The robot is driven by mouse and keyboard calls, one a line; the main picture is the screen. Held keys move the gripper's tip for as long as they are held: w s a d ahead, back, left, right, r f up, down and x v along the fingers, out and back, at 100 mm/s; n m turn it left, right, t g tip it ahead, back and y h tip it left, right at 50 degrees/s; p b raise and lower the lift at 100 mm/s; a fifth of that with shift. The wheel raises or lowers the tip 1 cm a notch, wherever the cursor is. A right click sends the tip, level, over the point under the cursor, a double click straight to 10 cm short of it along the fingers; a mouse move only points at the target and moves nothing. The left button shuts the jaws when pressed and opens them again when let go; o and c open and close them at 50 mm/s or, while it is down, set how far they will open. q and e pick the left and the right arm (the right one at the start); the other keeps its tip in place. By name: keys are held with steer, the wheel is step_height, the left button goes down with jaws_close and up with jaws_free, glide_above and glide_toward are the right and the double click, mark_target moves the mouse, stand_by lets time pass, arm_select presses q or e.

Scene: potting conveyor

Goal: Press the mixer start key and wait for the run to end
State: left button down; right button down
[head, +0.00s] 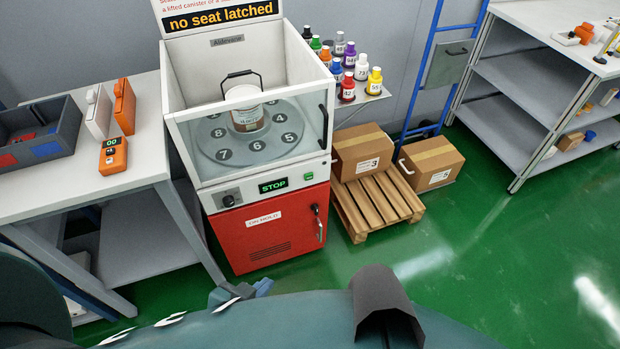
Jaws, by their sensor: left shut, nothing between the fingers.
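The mixer (259,221) is a white cabinet with a red lower front, a clear-walled chamber and a sign above reading "no seat latched". Its small display (273,186) reads "STOP" in green. A small green key (308,176) sits right of the display, and a dark knob (228,200) sits to the left. A white canister (248,116) with a black handle stands on the numbered turntable (215,150) inside. My left gripper (243,291) is shut and empty, low in front of the mixer, apart from the panel. My right gripper is not in view.
A table (150,160) at left holds a grey bin (65,120) and orange devices. Green floor is free at right.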

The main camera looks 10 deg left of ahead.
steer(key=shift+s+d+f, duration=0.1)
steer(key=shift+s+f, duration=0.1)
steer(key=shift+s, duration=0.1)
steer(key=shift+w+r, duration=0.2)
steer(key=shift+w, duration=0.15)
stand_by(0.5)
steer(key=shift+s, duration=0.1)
